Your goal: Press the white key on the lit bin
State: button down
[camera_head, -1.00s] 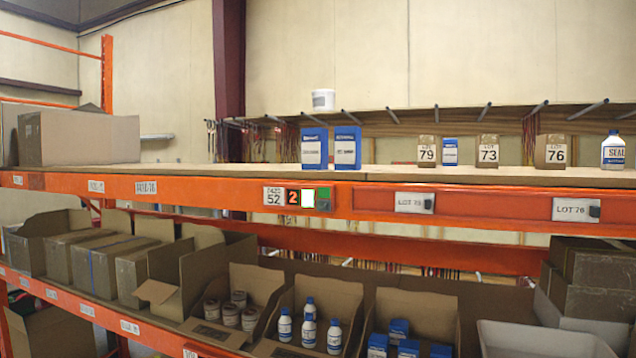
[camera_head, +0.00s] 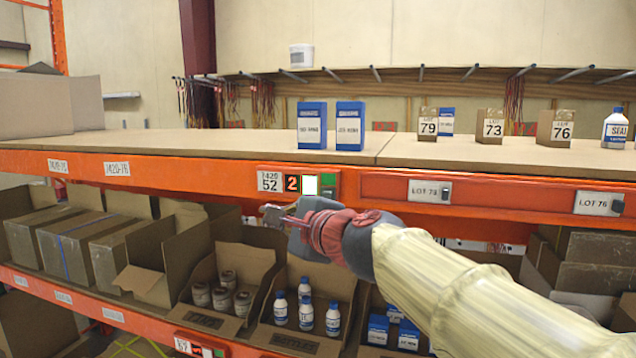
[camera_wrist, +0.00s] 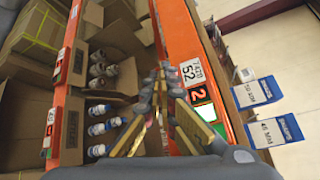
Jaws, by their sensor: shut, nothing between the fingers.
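A pick module on the orange upper shelf beam carries a label "52" (camera_head: 270,181), a dark display with an orange "2" (camera_head: 292,184), a white key (camera_head: 311,185) and a green part to its right. The display also shows in the wrist view (camera_wrist: 200,96). My gripper (camera_head: 268,213) is shut and empty, a little below and left of the white key, in front of the beam's lower edge. In the wrist view its fingertips (camera_wrist: 161,76) point along the beam beside the label.
Two blue boxes (camera_head: 312,125) stand on the upper shelf (camera_head: 210,140) above the module. Open bins below hold white bottles (camera_head: 306,313), tins (camera_head: 222,298) and blue cartons (camera_head: 378,329). Another module (camera_head: 207,349) sits on the lower beam. Lot labels (camera_head: 430,191) are to the right.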

jog(key=d+r+m, duration=0.1)
jog(key=w+r+m+t, duration=0.1)
jog(key=m, duration=0.1)
jog(key=d+r+m+h, duration=0.1)
jog(key=shift+w+d+r+m+t, duration=0.1)
jog(key=shift+w+d+m+t, duration=0.2)
jog(key=shift+w+m+t, duration=0.1)
jog(key=b, duration=0.1)
send_near(305, 185)
jog(key=shift+w+a+r, duration=0.1)
jog(key=shift+w+a, duration=2)
jog(key=shift+a, duration=0.25)
jog(key=shift+w, duration=0.1)
jog(key=shift+w+d, duration=0.15)
jog(key=shift+w, duration=0.2)
